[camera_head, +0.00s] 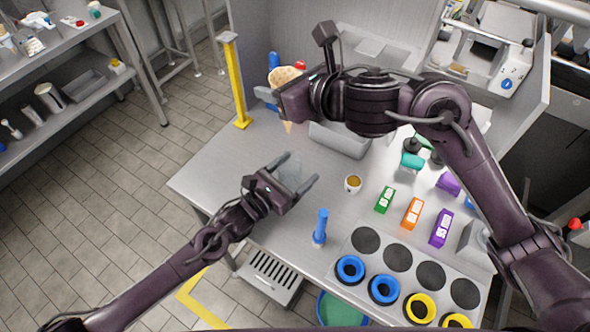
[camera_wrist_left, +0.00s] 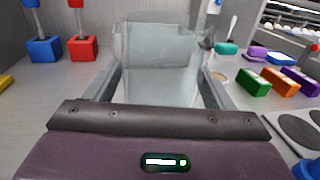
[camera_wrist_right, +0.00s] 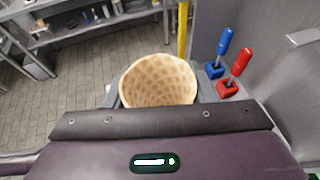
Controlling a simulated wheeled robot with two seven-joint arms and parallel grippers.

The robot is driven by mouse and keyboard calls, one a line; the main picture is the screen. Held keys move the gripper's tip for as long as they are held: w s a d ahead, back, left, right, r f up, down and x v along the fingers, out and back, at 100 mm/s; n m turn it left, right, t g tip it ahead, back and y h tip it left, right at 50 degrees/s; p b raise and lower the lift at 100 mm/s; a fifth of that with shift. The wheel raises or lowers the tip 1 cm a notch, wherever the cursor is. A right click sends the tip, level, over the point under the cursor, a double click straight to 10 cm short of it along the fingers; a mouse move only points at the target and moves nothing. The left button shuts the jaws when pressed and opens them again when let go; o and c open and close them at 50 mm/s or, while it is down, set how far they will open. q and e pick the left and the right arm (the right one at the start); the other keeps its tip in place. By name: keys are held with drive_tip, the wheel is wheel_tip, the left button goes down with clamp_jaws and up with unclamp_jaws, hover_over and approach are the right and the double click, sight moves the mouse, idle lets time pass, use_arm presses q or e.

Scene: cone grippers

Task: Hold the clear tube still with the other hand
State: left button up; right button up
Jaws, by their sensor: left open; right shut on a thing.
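The clear tube (camera_head: 291,174) stands on the steel table, faint and see-through. In the left wrist view it shows large as a clear, ribbed-looking shape (camera_wrist_left: 158,55) between the fingers. My left gripper (camera_head: 297,168) is open, with one finger on each side of the tube; I cannot tell whether they touch it. My right gripper (camera_head: 285,88) is shut on a waffle cone (camera_head: 284,76), held in the air above the back of the table. In the right wrist view the cone (camera_wrist_right: 158,82) shows its wide open mouth, and it looks empty.
A small cup (camera_head: 353,183) stands right of the tube, and a blue-handled tool (camera_head: 320,227) stands in front. Green (camera_head: 385,199), orange (camera_head: 412,213) and purple (camera_head: 441,228) boxes lie farther right. A yellow post (camera_head: 236,80) rises at the table's back left corner.

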use_arm(q)
drive_tip(key=shift+a, duration=0.1)
drive_tip(key=shift+v, duration=0.85)
drive_tip(key=shift+w+d, duration=0.2)
drive_tip(key=shift+d, duration=0.05)
idle(0.4)
drive_tip(key=shift+w+d, duration=0.4)
drive_tip(key=c, duration=1)
idle(0.6)
